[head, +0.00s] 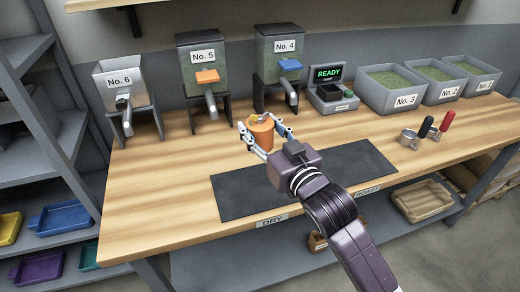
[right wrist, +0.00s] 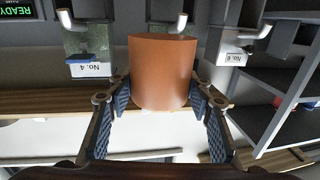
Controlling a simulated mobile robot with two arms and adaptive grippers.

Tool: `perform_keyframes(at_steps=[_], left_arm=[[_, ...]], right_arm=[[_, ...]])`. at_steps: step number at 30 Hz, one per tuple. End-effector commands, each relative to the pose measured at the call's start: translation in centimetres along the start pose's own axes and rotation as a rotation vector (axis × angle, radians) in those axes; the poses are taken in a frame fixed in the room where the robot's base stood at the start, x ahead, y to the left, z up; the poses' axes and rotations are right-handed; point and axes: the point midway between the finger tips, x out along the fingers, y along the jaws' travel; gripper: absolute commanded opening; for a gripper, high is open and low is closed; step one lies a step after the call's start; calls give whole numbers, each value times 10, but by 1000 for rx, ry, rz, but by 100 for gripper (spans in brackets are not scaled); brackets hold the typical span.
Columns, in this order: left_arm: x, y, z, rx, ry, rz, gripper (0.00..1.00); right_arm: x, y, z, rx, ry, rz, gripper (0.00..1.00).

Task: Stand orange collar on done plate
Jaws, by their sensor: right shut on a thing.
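A plain orange cylinder (head: 262,135), the one thing here that could be the orange collar, is between the fingers of my right gripper (head: 266,140). Something small and yellow shows at its top in the head view. In the right wrist view the cylinder (right wrist: 163,72) fills the gap between the two blue-padded fingers (right wrist: 162,108), which are shut on it. I cannot tell whether its base touches the table. I cannot pick out a done plate with certainty. My left gripper is not in view.
A dark mat (head: 235,197) lies at the table's front, near labels DRY and ROAST. Hoppers No. 6 (head: 123,83), No. 5 (head: 203,68) and No. 4 (head: 279,50) stand behind, beside a READY machine (head: 330,92). Bins stand at the back right, with scoops (head: 409,139) in front.

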Motion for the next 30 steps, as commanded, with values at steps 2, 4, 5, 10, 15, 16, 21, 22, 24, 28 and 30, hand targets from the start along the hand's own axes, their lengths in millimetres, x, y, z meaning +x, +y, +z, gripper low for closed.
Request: perform_keyframes(at_steps=[2,4,5,10,15,16,21,22,24,28,30], left_arm=[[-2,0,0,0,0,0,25],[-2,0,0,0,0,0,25],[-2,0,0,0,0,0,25],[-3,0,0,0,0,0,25],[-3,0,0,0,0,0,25],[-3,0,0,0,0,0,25],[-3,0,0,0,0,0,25],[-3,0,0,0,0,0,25],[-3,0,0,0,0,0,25],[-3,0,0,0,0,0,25],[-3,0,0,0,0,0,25]], right_arm=[[0,0,-22,-1,9,-1,2],[0,0,-32,-1,8,0,2],[0,0,-35,0,7,0,2],[-4,2,-42,3,2,9,2],[-26,14,-24,5,-2,61,2],[-32,18,-18,6,-3,75,2],[-71,40,10,6,-4,171,2],[-78,44,14,7,-4,188,2],[-95,53,24,5,-4,228,2],[-128,68,42,4,-4,301,2],[-145,75,50,4,-3,338,2]])
